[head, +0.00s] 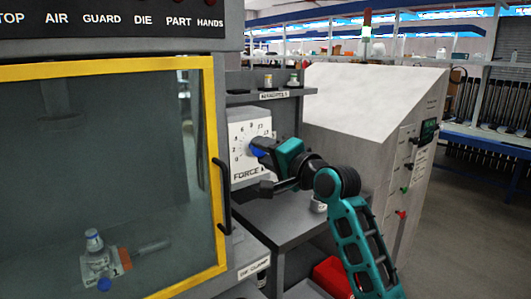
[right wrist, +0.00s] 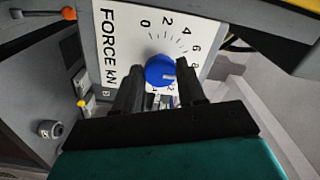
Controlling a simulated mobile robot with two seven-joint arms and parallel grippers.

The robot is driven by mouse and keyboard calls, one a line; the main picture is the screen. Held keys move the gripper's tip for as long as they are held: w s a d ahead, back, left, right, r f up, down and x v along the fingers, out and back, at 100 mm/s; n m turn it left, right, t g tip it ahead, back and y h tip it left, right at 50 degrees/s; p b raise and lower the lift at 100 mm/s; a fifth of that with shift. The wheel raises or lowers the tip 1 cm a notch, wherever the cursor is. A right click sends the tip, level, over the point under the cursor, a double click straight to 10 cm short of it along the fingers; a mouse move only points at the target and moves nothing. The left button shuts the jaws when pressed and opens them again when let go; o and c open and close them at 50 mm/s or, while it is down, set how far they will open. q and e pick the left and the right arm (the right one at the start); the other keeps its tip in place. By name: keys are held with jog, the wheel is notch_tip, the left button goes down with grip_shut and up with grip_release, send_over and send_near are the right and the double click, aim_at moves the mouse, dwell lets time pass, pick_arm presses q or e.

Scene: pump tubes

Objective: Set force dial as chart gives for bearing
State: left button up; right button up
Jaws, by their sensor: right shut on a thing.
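The force dial plate (head: 238,137) is white, with numbers and FORCE kN printed on it. Its blue knob (right wrist: 160,71) carries a white mark on the lower right in the right wrist view; the exact number it meets is unclear. My right gripper (right wrist: 162,82) is shut on the blue knob, one dark finger on each side, and hides part of the scale. In the head view the gripper (head: 263,150) reaches the dial from the right. A small grey round part (head: 318,205) with a dark hole sits on the grey ledge. No readable chart shows. My left gripper is out of view.
A yellow-framed glass door (head: 215,150) with a dark handle (head: 222,195) stands left of the dial. A shelf (head: 240,98) above holds small items. A red bin (head: 333,278) is below.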

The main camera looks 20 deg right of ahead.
jog(key=shift+m, duration=0.5)
jog(key=o, duration=1.1)
jog(key=shift+c, duration=0.2)
jog(key=shift+s, duration=0.15)
jog(key=v, duration=1.2)
jog(key=shift+s+b, duration=0.3)
jog(key=shift+b, duration=0.1)
jog(key=shift+d, duration=0.15)
